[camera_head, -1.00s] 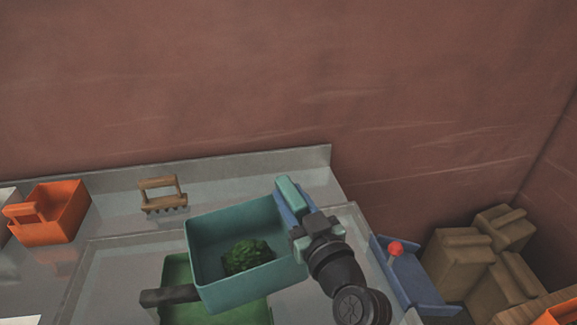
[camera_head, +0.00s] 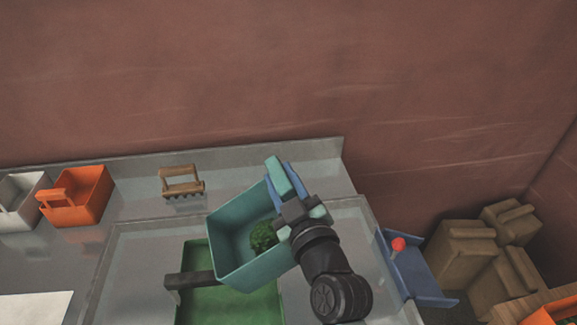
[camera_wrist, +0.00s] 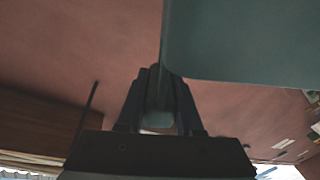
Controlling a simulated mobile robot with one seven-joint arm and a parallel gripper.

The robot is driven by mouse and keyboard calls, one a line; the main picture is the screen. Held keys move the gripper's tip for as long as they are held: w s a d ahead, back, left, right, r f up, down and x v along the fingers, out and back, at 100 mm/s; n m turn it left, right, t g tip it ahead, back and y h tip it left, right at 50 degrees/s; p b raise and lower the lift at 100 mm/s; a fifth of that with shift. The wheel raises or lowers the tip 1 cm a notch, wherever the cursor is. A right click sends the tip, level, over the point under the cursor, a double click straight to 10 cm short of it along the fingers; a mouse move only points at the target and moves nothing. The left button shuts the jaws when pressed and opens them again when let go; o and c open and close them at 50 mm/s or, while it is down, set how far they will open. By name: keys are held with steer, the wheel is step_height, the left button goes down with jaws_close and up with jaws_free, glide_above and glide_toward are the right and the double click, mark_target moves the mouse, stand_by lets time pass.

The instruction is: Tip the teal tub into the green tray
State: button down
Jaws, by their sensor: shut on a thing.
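The teal tub (camera_head: 228,240) hangs in the air over the green tray (camera_head: 230,306) in the head view, tilted, with a clump of green stuff (camera_head: 264,238) inside toward its right side. My gripper (camera_head: 290,196) is shut on the tub's right side. In the wrist view the tub's teal wall (camera_wrist: 250,40) fills the upper right, and my gripper's fingers (camera_wrist: 160,95) close at its edge. The green tray lies below on the counter; its upper part is partly hidden behind the tub. No green stuff shows in the visible part of the tray.
A dark bar (camera_head: 188,281) sits at the tray's left edge. A wooden rack (camera_head: 181,182), an orange basket (camera_head: 78,198) and a white basket (camera_head: 20,198) stand at the back left. A blue holder with a red knob (camera_head: 398,244) and brown sacks (camera_head: 465,256) are at the right.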

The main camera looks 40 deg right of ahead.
steer(key=shift+w+a+r+n+p, duration=0.1)
steer(key=shift+a+r+n+p, duration=0.2)
steer(key=shift+r, duration=0.35)
steer(key=w+a+f+n+b, duration=0.1)
steer(key=w+a+f+n, duration=0.1)
steer(key=w+a+n, duration=0.5)
steer(key=a+f+n+b, duration=0.1)
steer(key=a+n, duration=0.4)
steer(key=a, duration=0.5)
step_height(320, 180, up, 8)
steer(key=p, duration=0.8)
steer(key=shift+r+p, duration=0.15)
steer(key=shift+p, duration=0.15)
steer(key=shift+d+m, duration=0.1)
steer(key=shift+m, duration=0.2)
